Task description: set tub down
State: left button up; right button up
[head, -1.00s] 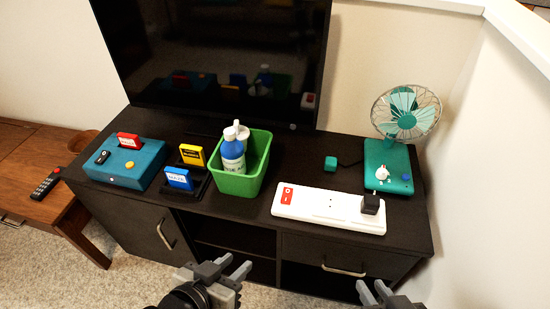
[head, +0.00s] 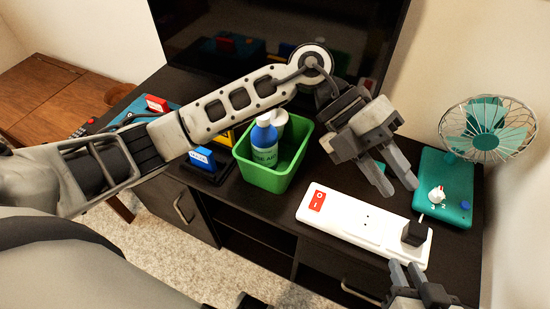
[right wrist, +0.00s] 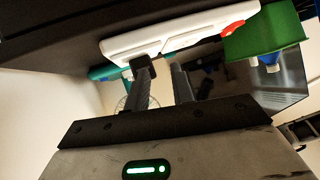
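The green tub (head: 267,178) stands upright on the dark cabinet, left of the power strip, holding a blue bottle (head: 263,142) and a white-topped bottle (head: 279,120). The tub also shows at the upper right of the right wrist view (right wrist: 262,40). My left gripper (head: 400,190) reaches over from behind the tub, to its right, with its fingers apart and empty above the cabinet. My right gripper (head: 406,263) is low at the cabinet's front edge, near the black plug. Its fingers are apart and empty in the right wrist view (right wrist: 162,72).
A white power strip (head: 350,222) with a black plug (head: 416,232) lies right of the tub. A teal fan base (head: 440,185) stands at far right by the wall. A blue cartridge (head: 202,157) in a black holder sits close left. The television (head: 210,50) stands behind.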

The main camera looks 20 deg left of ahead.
pick_arm(q)
jog(key=w+a+f+t+y, duration=0.2)
jog(key=w+a+t+y, duration=0.1)
jog(key=w+a+y, duration=0.55)
notch_tip(320, 180, up, 2)
jog(key=n+t+y, duration=0.2)
jog(key=n+y, duration=0.1)
send_over(299, 156)
jog(key=f, duration=0.3)
jog(key=f+b, duration=0.1)
jog(key=f, duration=0.5)
jog(key=shift+w, duration=0.3)
jog(key=shift+f+b, duration=0.3)
jog(key=shift+f, duration=2.85)
jog(key=shift+s, duration=0.1)
grip_shut()
jog(key=shift+r, duration=0.1)
